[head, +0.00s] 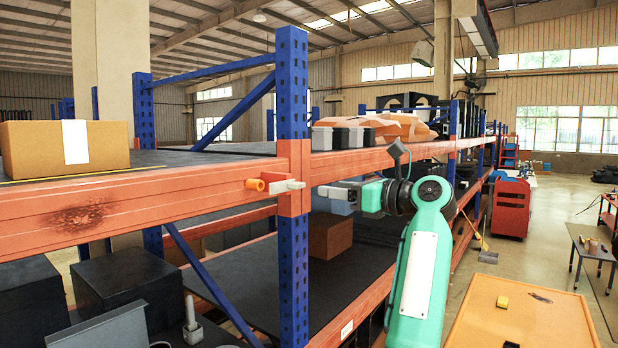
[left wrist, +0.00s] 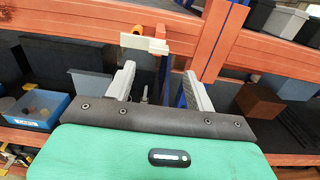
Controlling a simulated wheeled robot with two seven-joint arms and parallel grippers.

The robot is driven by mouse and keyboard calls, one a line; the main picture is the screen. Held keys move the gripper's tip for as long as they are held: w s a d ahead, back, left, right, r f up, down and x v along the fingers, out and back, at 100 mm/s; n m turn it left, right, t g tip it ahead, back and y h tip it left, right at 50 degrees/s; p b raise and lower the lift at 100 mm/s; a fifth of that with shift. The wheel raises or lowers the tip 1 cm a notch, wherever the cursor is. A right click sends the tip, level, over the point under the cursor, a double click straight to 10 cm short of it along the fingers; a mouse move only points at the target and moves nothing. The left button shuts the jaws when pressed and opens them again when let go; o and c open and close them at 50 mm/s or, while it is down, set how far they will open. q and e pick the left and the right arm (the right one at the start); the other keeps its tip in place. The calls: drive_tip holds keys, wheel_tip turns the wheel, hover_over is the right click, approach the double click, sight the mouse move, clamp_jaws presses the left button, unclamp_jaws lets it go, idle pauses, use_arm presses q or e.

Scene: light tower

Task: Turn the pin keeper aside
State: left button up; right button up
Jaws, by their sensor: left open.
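The pin keeper (head: 286,186) is a small pale bar on the joint of the orange beam and the blue upright (head: 292,90). It lies roughly level, close beside a short orange pin (head: 256,184) that sticks out. In the left wrist view the keeper (left wrist: 144,43) shows ahead of the fingertips, with the orange pin (left wrist: 160,31) just above it. My left gripper (head: 324,191) is just right of the upright in the head view, apart from the keeper. In the left wrist view its jaws (left wrist: 159,70) are spread with nothing between them. My right gripper is out of view.
The orange beam (head: 180,192) runs across in front, with a scorched patch at left. A cardboard box (head: 40,148) sits on the shelf above it. A blue bin (left wrist: 30,108) stands on the lower shelf. A yellow-topped table (head: 520,318) is at lower right.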

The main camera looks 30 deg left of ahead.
sight(301, 184)
use_arm(q)
drive_tip(key=a+p, duration=0.1)
drive_tip(key=a, duration=0.3)
drive_tip(key=a+p, duration=0.2)
drive_tip(key=a, duration=0.1)
drive_tip(key=shift+w+a+r, duration=0.15)
drive_tip(key=shift+w+a, duration=0.05)
drive_tip(key=shift+a, duration=0.15)
drive_tip(key=shift+a+p, duration=0.45)
drive_tip(key=shift+a, duration=0.1)
clamp_jaws()
